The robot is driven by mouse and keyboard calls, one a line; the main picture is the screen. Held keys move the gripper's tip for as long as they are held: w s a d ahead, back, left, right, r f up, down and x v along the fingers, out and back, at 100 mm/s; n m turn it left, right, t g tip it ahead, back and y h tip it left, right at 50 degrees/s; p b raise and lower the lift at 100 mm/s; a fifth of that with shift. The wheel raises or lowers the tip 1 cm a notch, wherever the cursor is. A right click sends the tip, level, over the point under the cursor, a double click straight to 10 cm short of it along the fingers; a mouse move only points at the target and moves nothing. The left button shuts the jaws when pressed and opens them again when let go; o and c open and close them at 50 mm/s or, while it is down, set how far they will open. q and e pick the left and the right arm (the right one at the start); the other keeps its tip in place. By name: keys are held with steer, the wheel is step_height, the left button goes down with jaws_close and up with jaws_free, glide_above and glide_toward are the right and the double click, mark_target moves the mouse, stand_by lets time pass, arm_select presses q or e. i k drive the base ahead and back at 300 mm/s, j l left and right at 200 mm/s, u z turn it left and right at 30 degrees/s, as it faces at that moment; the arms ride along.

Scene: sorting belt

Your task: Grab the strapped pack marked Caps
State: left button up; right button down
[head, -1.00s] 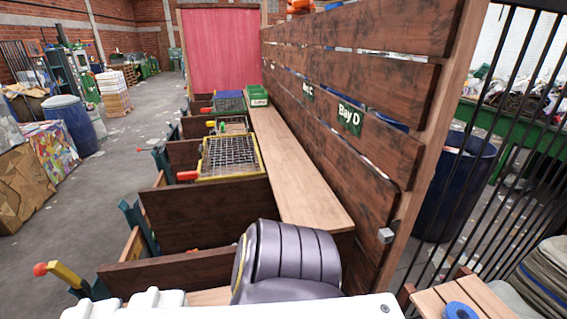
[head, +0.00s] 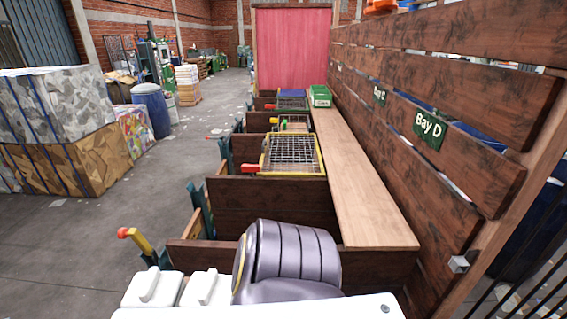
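No pack with a readable Caps mark shows in the head view. Two large strapped bales stand at the left, a grey patterned one (head: 62,103) on top of a brown one (head: 75,160), both with dark straps and no label I can read. A smaller colourful block (head: 137,132) stands behind them. Neither of my grippers is in view; only parts of my own body show at the bottom.
A row of wooden bays (head: 262,207) runs ahead, with a yellow-framed wire basket (head: 292,154) and a green box (head: 320,96). A wooden shelf (head: 365,195) runs along the slatted wall with the Bay D sign (head: 429,129). A blue barrel (head: 151,108) stands left; the floor between is open.

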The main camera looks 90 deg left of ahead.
mark_target(210, 288)
steer(key=k+u, duration=0.15)
steer(key=u, duration=0.3)
steer(key=k+j+u, duration=0.1)
steer(key=u, duration=0.4)
steer(key=k+j+u, duration=0.1)
steer(key=u, duration=0.35)
steer(key=k+j+u, duration=0.1)
steer(key=u, duration=0.35)
steer(key=j+u, duration=0.25)
steer(key=u, duration=0.25)
steer(key=k+j+u, duration=0.1)
steer(key=j+u, duration=0.15)
steer(key=u, duration=0.2)
